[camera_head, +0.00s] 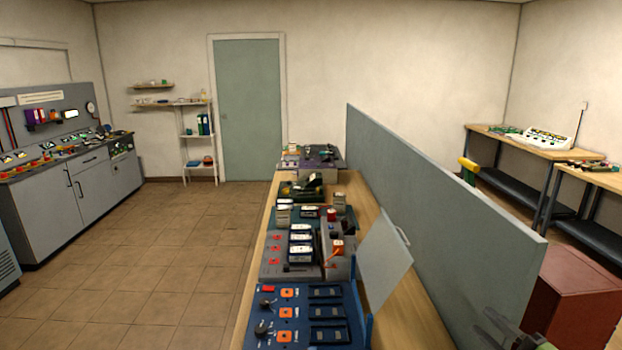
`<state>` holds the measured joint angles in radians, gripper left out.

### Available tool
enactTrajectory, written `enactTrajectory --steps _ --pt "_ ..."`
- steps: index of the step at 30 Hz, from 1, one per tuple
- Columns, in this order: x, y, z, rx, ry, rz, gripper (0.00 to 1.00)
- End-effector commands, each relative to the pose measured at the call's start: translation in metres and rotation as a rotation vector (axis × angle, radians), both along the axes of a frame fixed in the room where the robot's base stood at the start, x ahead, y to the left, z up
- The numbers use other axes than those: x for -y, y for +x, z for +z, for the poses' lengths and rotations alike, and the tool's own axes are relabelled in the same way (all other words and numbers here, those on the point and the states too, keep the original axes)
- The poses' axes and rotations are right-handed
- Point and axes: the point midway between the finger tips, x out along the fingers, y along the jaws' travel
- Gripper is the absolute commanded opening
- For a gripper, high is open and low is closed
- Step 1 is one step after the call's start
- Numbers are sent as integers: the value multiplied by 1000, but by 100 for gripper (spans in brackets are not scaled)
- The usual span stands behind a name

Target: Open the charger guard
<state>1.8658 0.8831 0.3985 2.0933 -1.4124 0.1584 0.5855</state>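The likely charger guard is a flat pale grey panel (384,262) with a handle (402,236) at its upper right edge. It stands steeply tilted, raised at the right side of the blue charger unit (262,290) on the long wooden bench. A blue upright (369,331) stands by its lower edge. The dark charger slots (326,312) are uncovered. A small grey shape (497,322) at the bottom right, in front of the partition, looks like my gripper. It is cut off and unclear, apart from the panel, and its fingers cannot be made out.
A tall grey partition (440,185) runs along the bench's right side, close to the panel. Grey units with several batteries (301,233) stand farther along the bench. A red cabinet (580,300) is at the right. The tiled floor (170,260) at left is clear.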

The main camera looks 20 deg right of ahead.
Motion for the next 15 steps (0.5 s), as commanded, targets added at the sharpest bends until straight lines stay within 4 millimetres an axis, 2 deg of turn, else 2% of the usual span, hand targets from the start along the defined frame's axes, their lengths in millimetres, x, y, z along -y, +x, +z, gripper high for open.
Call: enactTrajectory --steps 8,11,15 --pt "-46 36 -9 -143 -119 144 38" --pt "-72 52 -16 -220 -193 223 38" --pt "-124 71 -26 -360 -355 373 38"
